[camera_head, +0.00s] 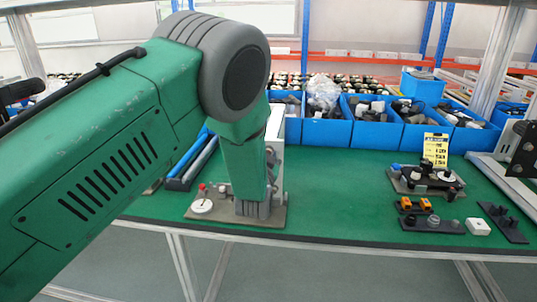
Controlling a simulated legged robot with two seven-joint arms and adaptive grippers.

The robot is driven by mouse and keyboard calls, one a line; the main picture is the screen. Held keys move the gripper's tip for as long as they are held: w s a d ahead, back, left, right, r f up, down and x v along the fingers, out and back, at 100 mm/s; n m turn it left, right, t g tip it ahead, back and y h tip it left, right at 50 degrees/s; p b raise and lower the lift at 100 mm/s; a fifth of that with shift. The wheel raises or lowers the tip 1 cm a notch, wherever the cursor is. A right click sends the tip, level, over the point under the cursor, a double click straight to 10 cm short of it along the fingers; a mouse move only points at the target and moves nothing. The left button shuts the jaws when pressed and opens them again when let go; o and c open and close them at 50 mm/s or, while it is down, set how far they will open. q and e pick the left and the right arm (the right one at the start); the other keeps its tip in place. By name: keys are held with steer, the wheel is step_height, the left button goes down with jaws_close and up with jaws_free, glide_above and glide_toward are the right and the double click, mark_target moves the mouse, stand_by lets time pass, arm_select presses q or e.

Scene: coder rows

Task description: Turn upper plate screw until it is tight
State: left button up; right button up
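My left arm comes in from the left and bends down over a fixture on a grey-brown base plate (235,220), near the front edge of the green table. The end of the arm, with my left gripper (254,207), is low at the fixture, in front of its pale upright part (277,125). The fingers are hard to tell from the grey fixture parts, so their opening is unclear. A red-topped pin (202,189) and a round white part (202,206) show left of the gripper. I cannot make out the upper plate screw; the arm covers much of the fixture. My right gripper is out of view.
Blue bins (376,128) with parts line the back of the table (335,190). A second fixture (428,182) with a yellow card (436,149) stands at right, behind small orange and black parts (416,206). Blue and grey bars (192,163) lie behind my arm. The centre-right is clear.

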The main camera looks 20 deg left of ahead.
arm_select(q)
steer(key=n+b, duration=0.3)
steer(key=n, duration=0.7)
steer(key=shift+d, duration=0.15)
